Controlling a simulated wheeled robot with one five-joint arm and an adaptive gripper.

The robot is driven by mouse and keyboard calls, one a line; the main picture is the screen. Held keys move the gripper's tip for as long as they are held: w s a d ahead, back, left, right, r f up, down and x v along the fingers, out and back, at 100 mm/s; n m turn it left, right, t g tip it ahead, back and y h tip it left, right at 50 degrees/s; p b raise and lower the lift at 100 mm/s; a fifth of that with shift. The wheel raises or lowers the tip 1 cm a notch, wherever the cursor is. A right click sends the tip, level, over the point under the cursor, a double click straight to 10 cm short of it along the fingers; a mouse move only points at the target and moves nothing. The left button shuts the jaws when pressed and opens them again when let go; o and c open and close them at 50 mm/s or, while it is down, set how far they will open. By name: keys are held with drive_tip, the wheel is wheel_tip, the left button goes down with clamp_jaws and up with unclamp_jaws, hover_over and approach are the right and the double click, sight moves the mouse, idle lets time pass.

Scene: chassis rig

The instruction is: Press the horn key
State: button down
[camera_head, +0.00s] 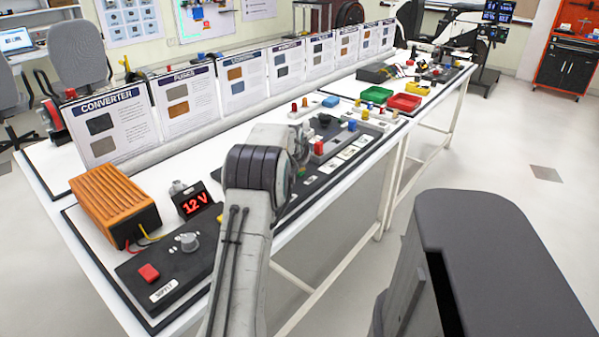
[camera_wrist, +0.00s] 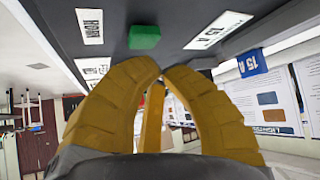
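In the wrist view a white label reading HORN (camera_wrist: 90,26) lies on the dark panel (camera_wrist: 185,12). A green key (camera_wrist: 144,37) stands beside this label. I cannot tell for certain that it is the horn key. My gripper (camera_wrist: 163,72) has yellow fingers with their tips drawn together, and nothing shows between them. The tips appear just below the green key in the picture, apart from it as far as I can see.
A 15 A label (camera_wrist: 218,30) and a blue 15 A piece (camera_wrist: 252,63) are to the right of the green key. In the head view a red block (camera_head: 319,147) and a blue block (camera_head: 352,125) stand on the panel. An orange converter (camera_head: 112,200) is at the left.

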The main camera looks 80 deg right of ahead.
sight(297, 170)
drive_tip(key=shift+f, duration=0.1)
idle(0.3)
drive_tip(key=shift+f+b, duration=0.35)
drive_tip(key=shift+b, duration=0.05)
drive_tip(key=shift+f+b, duration=0.35)
drive_tip(key=shift+f, duration=0.2)
idle(0.8)
drive_tip(key=shift+r, duration=0.15)
drive_tip(key=shift+r+p, duration=0.7)
drive_tip(key=shift+r, duration=0.15)
drive_tip(key=shift+r+p, duration=1.9)
drive_tip(key=shift+r, duration=0.65)
drive_tip(key=shift+w, duration=0.1)
